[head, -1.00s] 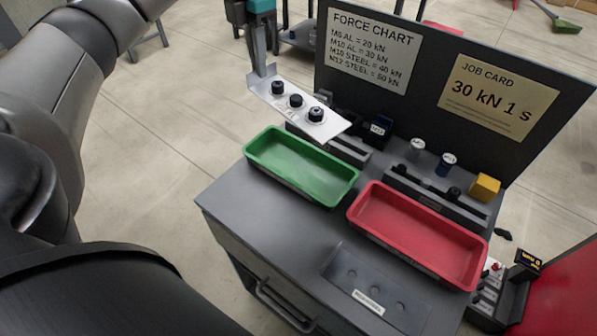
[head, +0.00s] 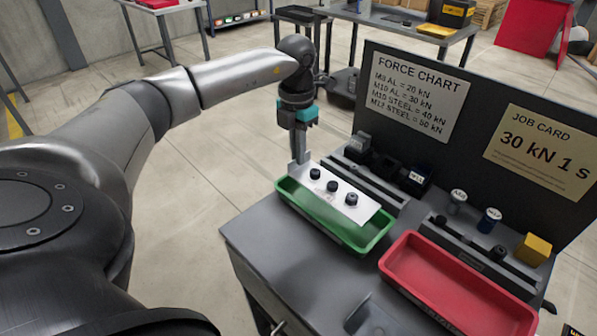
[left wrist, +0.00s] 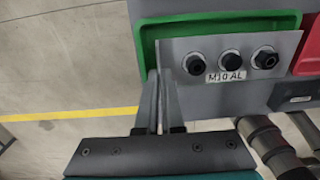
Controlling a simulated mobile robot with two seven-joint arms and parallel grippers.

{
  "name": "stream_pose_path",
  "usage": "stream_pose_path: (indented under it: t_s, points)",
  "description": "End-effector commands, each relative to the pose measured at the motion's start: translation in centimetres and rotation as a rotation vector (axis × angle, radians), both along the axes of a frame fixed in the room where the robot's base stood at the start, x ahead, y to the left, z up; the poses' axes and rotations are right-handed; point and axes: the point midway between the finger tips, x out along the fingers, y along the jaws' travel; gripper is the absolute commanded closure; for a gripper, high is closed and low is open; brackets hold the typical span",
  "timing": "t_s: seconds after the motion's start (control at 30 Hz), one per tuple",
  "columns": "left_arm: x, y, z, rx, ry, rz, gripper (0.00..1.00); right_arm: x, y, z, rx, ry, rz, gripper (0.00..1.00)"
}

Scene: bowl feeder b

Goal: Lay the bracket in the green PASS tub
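The bracket (head: 342,203) is a pale metal plate with three black bolts and an "M10 AL" label, read in the left wrist view (left wrist: 232,52). My left gripper (head: 301,157) points down, shut on the bracket's left end; its fingers also show in the left wrist view (left wrist: 160,88). The bracket is roughly level over the green tub (head: 372,246), hiding much of its inside. The tub's rim also shows in the left wrist view (left wrist: 147,40). I cannot tell whether the bracket touches the tub. My right gripper is not in view.
A red tub (head: 398,282) stands right of the green one on the grey bench (head: 262,244). Behind are a rack with small cylinders (head: 457,197), a yellow block (head: 534,248) and a dark board (head: 483,100) with a force chart and a "30 kN 1 s" job card.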

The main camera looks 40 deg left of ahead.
Motion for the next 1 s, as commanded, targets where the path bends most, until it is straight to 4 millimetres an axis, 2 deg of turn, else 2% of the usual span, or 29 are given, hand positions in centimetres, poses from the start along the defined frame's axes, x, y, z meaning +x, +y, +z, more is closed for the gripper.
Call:
stream_pose_path:
  t_s: [0.17, 0.43, 0.7, 1.0]
  points:
    - [0.1, 0.0, -1.0, -0.001, -0.002, -0.001, 1.00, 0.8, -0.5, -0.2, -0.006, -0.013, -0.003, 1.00]
    - [0.0, -0.1, -4.7, -0.001, -0.001, -0.002, 1.00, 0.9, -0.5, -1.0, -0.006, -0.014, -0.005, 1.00]
    - [0.1, 0.0, -4.7, -0.001, -0.004, -0.002, 1.00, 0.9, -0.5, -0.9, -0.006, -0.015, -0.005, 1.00]
    - [0.1, -0.1, -5.6, -0.001, -0.003, -0.002, 1.00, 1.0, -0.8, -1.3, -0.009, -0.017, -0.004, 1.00]
